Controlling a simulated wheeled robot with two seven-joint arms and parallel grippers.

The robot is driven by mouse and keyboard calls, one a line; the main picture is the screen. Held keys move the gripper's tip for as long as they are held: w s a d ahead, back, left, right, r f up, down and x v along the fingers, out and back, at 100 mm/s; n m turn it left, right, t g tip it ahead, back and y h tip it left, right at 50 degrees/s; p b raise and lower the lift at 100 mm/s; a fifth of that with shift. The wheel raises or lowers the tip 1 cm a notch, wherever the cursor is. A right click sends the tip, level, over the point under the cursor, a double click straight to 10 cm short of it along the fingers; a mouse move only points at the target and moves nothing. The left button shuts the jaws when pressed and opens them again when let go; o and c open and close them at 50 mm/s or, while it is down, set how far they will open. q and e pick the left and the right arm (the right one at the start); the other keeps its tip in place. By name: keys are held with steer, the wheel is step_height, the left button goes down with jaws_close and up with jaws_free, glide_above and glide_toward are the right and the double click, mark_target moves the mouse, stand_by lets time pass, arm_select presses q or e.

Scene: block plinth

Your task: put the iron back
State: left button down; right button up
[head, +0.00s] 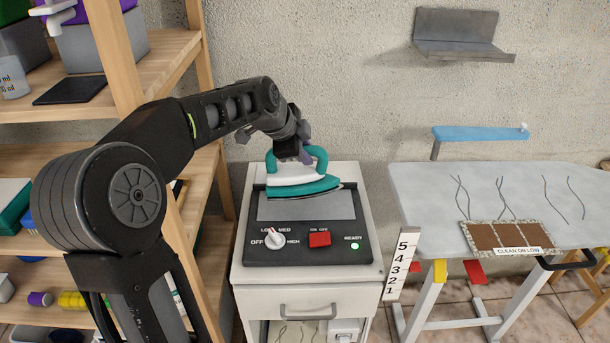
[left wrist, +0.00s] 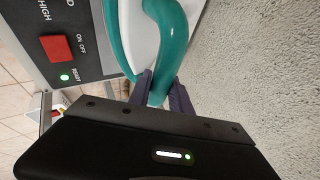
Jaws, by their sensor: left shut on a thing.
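The teal and white iron (head: 304,180) is at the back of the black control base on the white cabinet, over or on the grey plate (head: 306,207). I cannot tell if it touches the plate. My left gripper (head: 305,156) is shut on the iron's teal handle from above. In the left wrist view the handle (left wrist: 168,50) passes between the two dark fingers (left wrist: 158,90). The base has a white dial (head: 275,240), a red ON/OFF switch (head: 319,239) and a lit green READY light (head: 355,246). My right gripper is not in view.
The ironing board (head: 430,192) stands at the right, with a brown patterned piece labelled CLEAN ON LOW (head: 506,236) on it. A grey wall shelf (head: 464,50) hangs above. Wooden shelves (head: 155,60) with boxes stand at the left.

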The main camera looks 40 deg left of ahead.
mark_target(305, 170)
arm_select(q)
steer(key=shift+f, duration=0.75)
steer(key=shift+f, duration=0.1)
steer(key=shift+f, duration=1.75)
steer(key=shift+f, duration=0.1)
steer(key=shift+f, duration=0.1)
steer(key=c, duration=1.2)
jaws_free()
